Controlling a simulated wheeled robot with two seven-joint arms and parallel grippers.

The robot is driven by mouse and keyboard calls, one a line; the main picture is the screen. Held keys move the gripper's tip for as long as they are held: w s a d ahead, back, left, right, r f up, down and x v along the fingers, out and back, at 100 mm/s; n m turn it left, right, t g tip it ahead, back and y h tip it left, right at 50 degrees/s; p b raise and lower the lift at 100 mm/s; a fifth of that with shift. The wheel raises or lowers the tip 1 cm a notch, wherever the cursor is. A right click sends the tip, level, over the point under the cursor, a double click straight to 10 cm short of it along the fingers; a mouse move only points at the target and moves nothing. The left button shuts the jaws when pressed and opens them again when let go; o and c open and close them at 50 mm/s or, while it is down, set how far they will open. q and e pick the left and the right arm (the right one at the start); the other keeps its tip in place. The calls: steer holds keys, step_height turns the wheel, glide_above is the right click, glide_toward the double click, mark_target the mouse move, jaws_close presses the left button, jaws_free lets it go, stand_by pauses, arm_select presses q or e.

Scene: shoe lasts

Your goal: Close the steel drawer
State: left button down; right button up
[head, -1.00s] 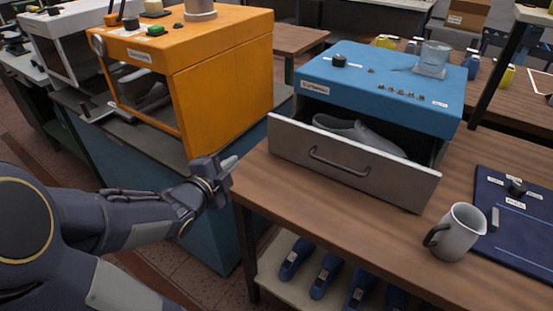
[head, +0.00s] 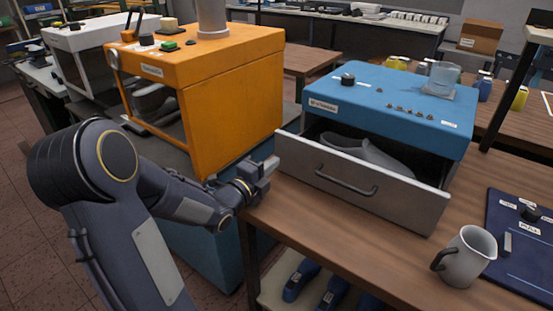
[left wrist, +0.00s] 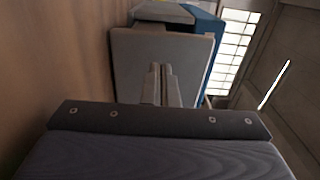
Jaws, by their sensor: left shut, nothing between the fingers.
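The steel drawer (head: 352,186) stands pulled out from the blue-topped machine (head: 395,105), with a dark bar handle (head: 346,181) on its front. A grey shoe last (head: 368,157) lies inside it. My left gripper (head: 268,166) is shut and empty, just left of the drawer front's left end in the head view; I see no clear contact. In the left wrist view, the shut fingers (left wrist: 160,88) point toward the drawer front (left wrist: 130,65), with the blue machine (left wrist: 207,35) behind. My right gripper is not in view.
A grey mug (head: 468,258) and a dark blue mat (head: 520,240) are on the wooden table (head: 370,250) at right. An orange machine (head: 235,105) stands left of the drawer. Blue lasts (head: 300,280) lie on a shelf below. The tabletop before the drawer is clear.

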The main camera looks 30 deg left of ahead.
mark_target(284, 158)
arm_select(q)
steer(key=shift+w, duration=1.25)
steer(key=w+b, duration=0.1)
steer(key=w, duration=0.1)
steer(key=w+b, duration=0.2)
steer(key=w+f+b, duration=0.1)
steer(key=shift+w+d+b, duration=0.25)
steer(key=shift+w+b, duration=0.1)
steer(key=shift+w, duration=0.05)
steer(key=w, duration=0.2)
steer(key=w+b, duration=0.1)
steer(key=w, duration=0.1)
steer(key=w+b, duration=0.1)
steer(key=w, duration=0.1)
steer(key=shift+r, duration=0.3)
steer(key=shift+w+r+b, duration=0.15)
steer(key=shift+w+b, duration=0.15)
steer(key=shift+w, duration=0.05)
steer(key=shift+r, duration=0.3)
steer(key=shift+s, duration=0.1)
